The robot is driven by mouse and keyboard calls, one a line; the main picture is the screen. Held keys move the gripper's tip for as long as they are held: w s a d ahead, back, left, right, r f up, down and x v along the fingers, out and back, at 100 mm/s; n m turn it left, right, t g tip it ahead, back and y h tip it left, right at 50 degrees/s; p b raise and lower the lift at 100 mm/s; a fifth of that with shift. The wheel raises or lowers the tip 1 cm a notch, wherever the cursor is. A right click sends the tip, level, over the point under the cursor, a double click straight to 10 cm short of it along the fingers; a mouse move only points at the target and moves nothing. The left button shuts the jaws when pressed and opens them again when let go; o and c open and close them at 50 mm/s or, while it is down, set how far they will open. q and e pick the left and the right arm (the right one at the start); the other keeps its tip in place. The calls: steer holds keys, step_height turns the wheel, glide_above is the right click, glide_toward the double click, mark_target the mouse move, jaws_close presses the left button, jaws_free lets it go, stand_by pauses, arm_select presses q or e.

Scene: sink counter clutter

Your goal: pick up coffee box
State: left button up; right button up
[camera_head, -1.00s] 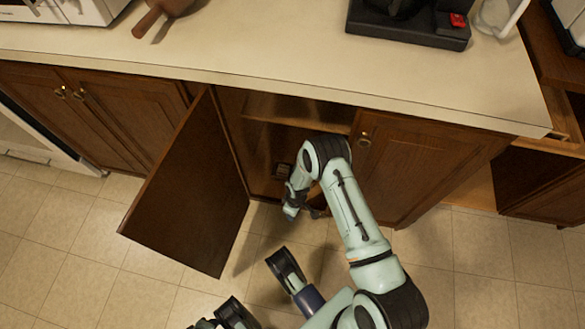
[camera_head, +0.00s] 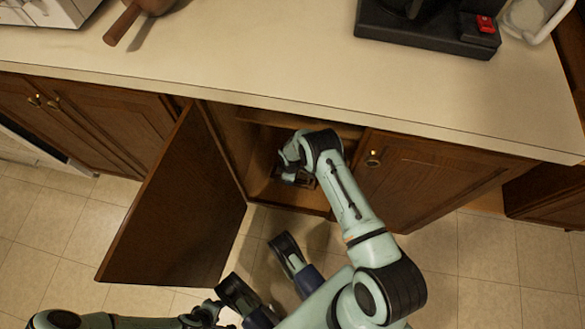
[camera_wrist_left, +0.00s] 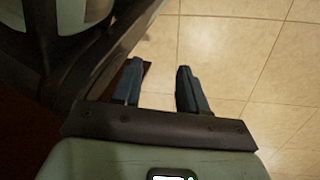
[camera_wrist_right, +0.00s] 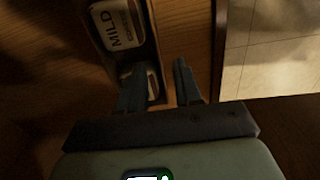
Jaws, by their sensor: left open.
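The coffee box (camera_wrist_right: 116,27) has a pale label reading "MILD". It shows at the top of the right wrist view, inside the lower cabinet, and its lower part is partly hidden behind my left-hand finger. My right gripper (camera_wrist_right: 158,80) is open, its fingers apart and pointing towards the box, with nothing clearly held. In the head view my right arm reaches into the open cabinet (camera_head: 262,188), and the wrist hides most of what is there. My left gripper (camera_wrist_left: 158,78) is open and empty above the tiled floor.
The open cabinet door (camera_head: 180,215) stands out on the left of the opening. A closed door (camera_head: 425,172) is on its right. The countertop (camera_head: 290,60) overhangs above, with a black coffee machine (camera_head: 425,30) and a brown pan (camera_head: 125,22) on it. The tiled floor is clear.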

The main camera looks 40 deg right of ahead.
step_height(320, 180, down, 6)
steer(key=shift+r+b, duration=0.1)
steer(key=shift+b, duration=1.1)
steer(key=shift+d+f, duration=0.1)
steer(key=shift+f, duration=0.35)
arm_select(q)
steer(key=s+f+g, duration=0.2)
steer(key=s+f, duration=0.1)
steer(key=s, duration=0.2)
steer(key=shift+s+a, duration=0.3)
steer(key=shift+s, duration=0.05)
arm_select(e)
jaws_close()
